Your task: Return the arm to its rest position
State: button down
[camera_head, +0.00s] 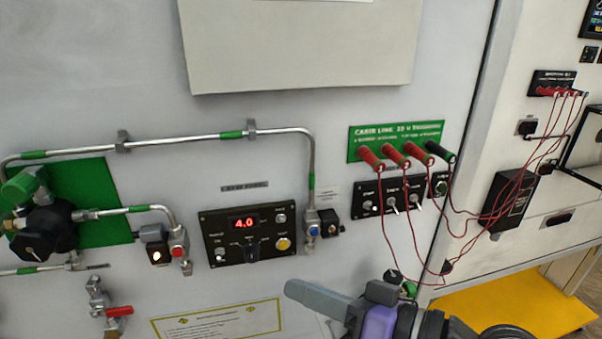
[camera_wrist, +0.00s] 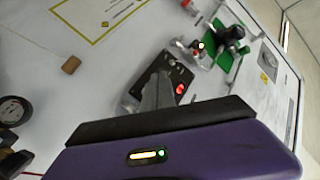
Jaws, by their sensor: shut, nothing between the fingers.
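My gripper (camera_head: 296,289) is at the lower middle of the head view, its grey fingers pointing left. The fingers are shut and empty. Behind them my wrist is purple and black, cut off by the lower edge of the picture. In the wrist view my gripper (camera_wrist: 158,90) points at the wall panel, in front of a black control box (camera_wrist: 180,72) with a red display. The same control box (camera_head: 268,249) in the head view reads 4.0 and lies above and left of the fingers. I cannot tell how far the fingers are from the panel.
A green plate (camera_head: 395,129) carries red and black plugs with hanging red cables (camera_head: 415,225), right above my wrist. Steel piping (camera_head: 180,135) and a black valve knob (camera_head: 42,243) are at left. A yellow platform (camera_head: 515,305) lies low at right.

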jog(key=s+d+f+m+t+h, duration=0.3)
jog(key=s+d+f+m+h, duration=0.15)
jog(key=d+f, duration=0.4)
jog(key=s+d+f+m+t+h, duration=0.25)
jog(key=s+d+f+h, duration=0.2)
jog(key=f, duration=0.65)
jog(key=s+d+r+n+h, duration=0.1)
jog(key=s+d, duration=0.3)
jog(key=s, duration=0.6)
jog(key=s+d+r+n+t+h, duration=0.1)
jog(key=s+d+h, duration=0.2)
jog(key=s, duration=0.8)
jog(key=shift+d+h+b, duration=0.3)
jog(key=shift+d+h, duration=0.05)
jog(key=shift+h, duration=0.25)
jog(key=shift+r, duration=0.1)
